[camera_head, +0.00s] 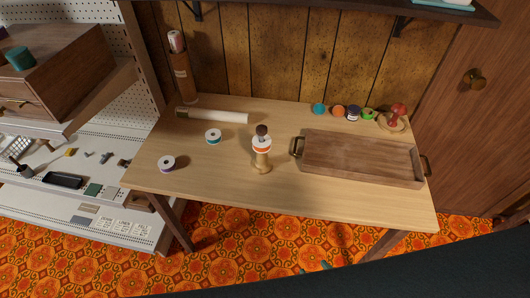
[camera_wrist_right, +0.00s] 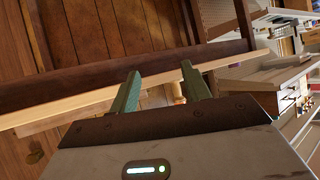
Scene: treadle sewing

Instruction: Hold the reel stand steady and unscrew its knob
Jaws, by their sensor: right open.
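The reel stand (camera_head: 262,164) stands upright on the wooden table, left of the tray. It is a pale turned wooden post carrying a white and orange spool (camera_head: 262,145), with a dark brown round knob (camera_head: 262,130) on top. My right gripper (camera_head: 313,268) shows only as two teal fingertips low in the head view, in front of the table and apart from the stand. In the right wrist view its teal fingers (camera_wrist_right: 162,88) are spread, with the table edge beyond them. A pale piece shows between them; I cannot tell what it is. My left gripper is out of view.
A wooden tray (camera_head: 360,177) with brass handles fills the table's right side. Loose spools (camera_head: 167,163) (camera_head: 213,136) lie left of the stand. Several coloured spools and a red pincushion (camera_head: 397,111) stand at the back right. A white roll (camera_head: 212,116) lies at the back left.

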